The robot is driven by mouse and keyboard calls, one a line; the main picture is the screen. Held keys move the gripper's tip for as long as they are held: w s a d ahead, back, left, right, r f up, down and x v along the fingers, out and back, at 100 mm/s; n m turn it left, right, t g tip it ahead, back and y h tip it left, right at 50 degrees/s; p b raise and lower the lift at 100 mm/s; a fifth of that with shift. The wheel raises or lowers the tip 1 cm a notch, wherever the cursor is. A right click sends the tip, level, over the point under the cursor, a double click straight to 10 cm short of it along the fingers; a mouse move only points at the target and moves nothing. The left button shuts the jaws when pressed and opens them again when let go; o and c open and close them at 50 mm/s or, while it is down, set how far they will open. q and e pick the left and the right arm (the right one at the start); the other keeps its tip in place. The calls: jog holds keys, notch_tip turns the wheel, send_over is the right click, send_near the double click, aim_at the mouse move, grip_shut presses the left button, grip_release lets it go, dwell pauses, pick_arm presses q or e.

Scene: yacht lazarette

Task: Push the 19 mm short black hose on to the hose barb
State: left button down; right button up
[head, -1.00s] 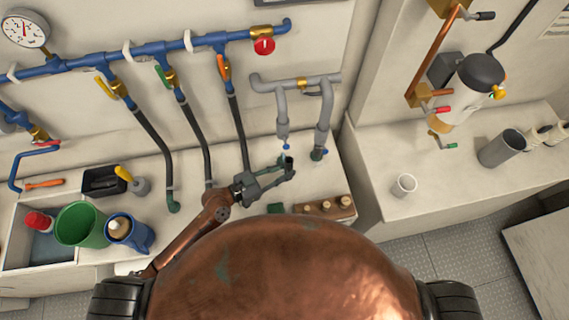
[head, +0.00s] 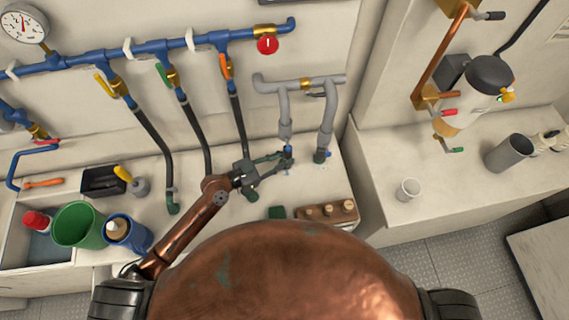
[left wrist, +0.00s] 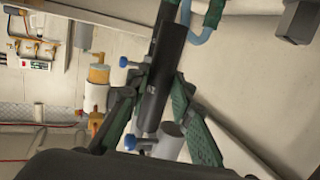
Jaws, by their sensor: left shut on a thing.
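My left gripper (head: 280,160) is shut on a short black hose (left wrist: 165,75) below the left grey pipe (head: 284,110). In the left wrist view the hose runs steeply between the green fingers of the gripper (left wrist: 158,90). In the head view the hose is small and dark against the fingertips, close to the blue valve handle on that pipe. I cannot make out the barb clearly, nor tell whether the hose touches it. My right gripper is not in view.
A second grey pipe (head: 325,130) stands just right of the gripper. Long black hoses (head: 240,125) hang to its left. A wooden block with pegs (head: 328,212) and a green pad (head: 277,212) lie nearer me. A green bucket (head: 80,224) stands far left.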

pick_arm(q)
jog(key=shift+w+a+f+b, duration=0.1)
jog(key=shift+w+a+b, duration=0.15)
jog(key=shift+w+b, duration=0.65)
jog(key=shift+w+a+b, duration=0.2)
jog(key=shift+w+b, duration=0.25)
jog(key=shift+w, duration=0.8)
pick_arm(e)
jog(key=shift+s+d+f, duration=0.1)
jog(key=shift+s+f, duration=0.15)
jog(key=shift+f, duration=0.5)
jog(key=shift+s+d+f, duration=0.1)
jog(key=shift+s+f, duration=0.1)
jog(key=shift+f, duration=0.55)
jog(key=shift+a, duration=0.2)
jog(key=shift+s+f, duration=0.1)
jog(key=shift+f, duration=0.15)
pick_arm(q)
jog(key=shift+b, duration=0.4)
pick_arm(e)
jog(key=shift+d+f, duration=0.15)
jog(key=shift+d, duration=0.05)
pick_arm(q)
jog(key=shift+s+f+b, duration=0.1)
jog(key=shift+f+b, duration=0.5)
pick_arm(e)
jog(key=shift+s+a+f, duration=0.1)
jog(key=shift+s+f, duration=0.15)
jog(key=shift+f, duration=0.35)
